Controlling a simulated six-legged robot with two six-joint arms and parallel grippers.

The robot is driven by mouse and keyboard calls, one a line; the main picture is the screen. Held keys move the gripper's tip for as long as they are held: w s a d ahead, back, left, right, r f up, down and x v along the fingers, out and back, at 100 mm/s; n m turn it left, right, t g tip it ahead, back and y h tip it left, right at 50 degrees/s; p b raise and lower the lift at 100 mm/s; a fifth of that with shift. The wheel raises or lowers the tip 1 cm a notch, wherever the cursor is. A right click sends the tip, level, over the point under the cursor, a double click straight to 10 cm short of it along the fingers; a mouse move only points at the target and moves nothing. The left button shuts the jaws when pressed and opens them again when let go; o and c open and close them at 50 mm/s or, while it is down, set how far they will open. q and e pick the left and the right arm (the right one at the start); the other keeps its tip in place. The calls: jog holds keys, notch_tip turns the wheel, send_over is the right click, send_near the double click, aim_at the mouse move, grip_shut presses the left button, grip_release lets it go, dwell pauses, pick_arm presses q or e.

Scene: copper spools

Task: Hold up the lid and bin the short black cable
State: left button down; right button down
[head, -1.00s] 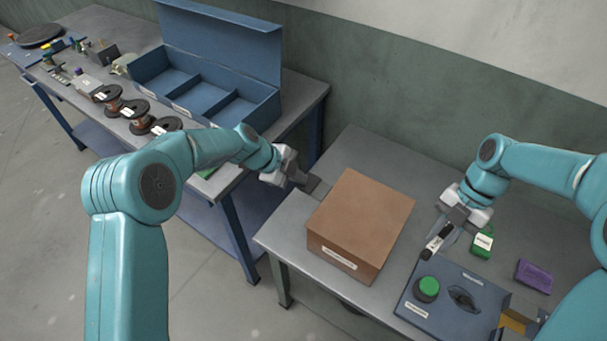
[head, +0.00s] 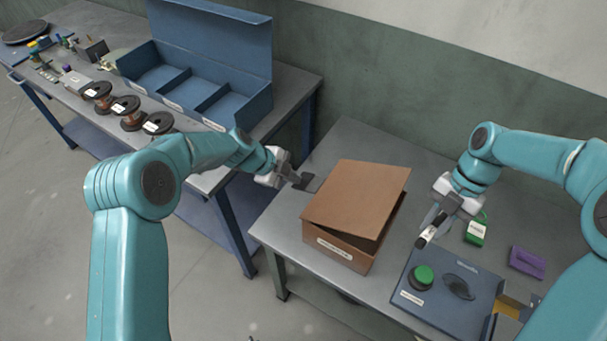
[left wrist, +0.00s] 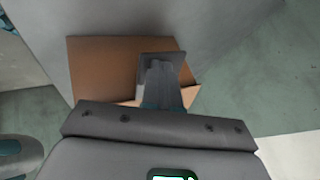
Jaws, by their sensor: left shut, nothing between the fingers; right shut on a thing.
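The brown box (head: 338,250) stands on the near table. Its lid (head: 355,195) is tilted, its right side raised, with a dark gap at the front and right. My left gripper (head: 303,181) is shut and empty at the box's left edge, beside the lid; the left wrist view shows its fingers (left wrist: 162,85) in front of the brown lid (left wrist: 95,70). Whether they touch the lid is unclear. My right gripper (head: 441,219) is shut on the short black cable (head: 422,242), a dark piece with a white label, held right of the box. The box's inside is mostly hidden.
A blue-grey panel with a green button (head: 421,277) and dark knob lies in front of my right gripper. A green tagged item (head: 476,230) and a purple block (head: 527,262) lie right. The left table holds copper spools (head: 126,106) and an open blue bin (head: 258,108).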

aim_at(296, 186)
pick_arm(q)
jog(key=shift+f, duration=0.15)
jog(key=shift+s+d+f, duration=0.15)
jog(key=shift+d+f, duration=0.05)
jog(key=shift+f, duration=0.3)
jog(key=shift+s+d+f, duration=0.1)
jog(key=shift+d+f, duration=0.05)
jog(key=shift+f, duration=0.3)
jog(key=shift+d+f, duration=0.1)
jog(key=shift+f, duration=0.05)
jog(key=shift+s+d+f, duration=0.2)
jog(key=shift+d+f, duration=0.05)
jog(key=shift+f, duration=0.15)
pick_arm(e)
jog(key=shift+w+a, duration=1.2)
jog(key=shift+a, duration=0.7)
jog(key=shift+w+a, duration=1.15)
jog(key=shift+a, duration=0.8)
jog(key=shift+w+a, duration=1.2)
jog(key=shift+a, duration=0.7)
jog(key=shift+c, duration=2.1)
grip_release()
